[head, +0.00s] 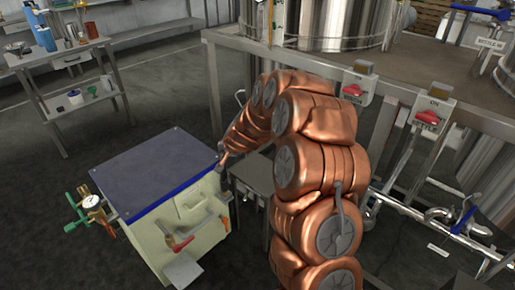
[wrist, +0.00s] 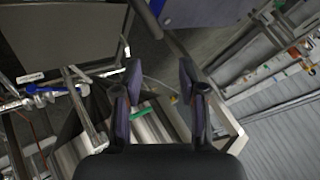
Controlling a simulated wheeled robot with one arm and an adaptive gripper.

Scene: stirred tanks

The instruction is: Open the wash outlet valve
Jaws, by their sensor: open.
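I cannot tell for sure which valve is the wash outlet valve, as the small labels are unreadable. A valve with a blue handle (head: 462,219) sits on the steel pipework at the lower right of the head view, with a white label below it. A blue-handled valve (wrist: 52,88) also shows at the left of the wrist view, beside a white label. My gripper (wrist: 160,75) is open and empty, well to the right of that handle. In the head view my arm reaches down to the left, and its end is beside the cream box, partly hidden.
A cream box (head: 172,228) with a dark lid and gauge fittings stands at the left. Switch boxes (head: 432,115) with red switches hang on the steel tank stand (head: 290,57). A blue lever (head: 482,11) is at the top right. Bare floor lies around the shelf table (head: 60,60).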

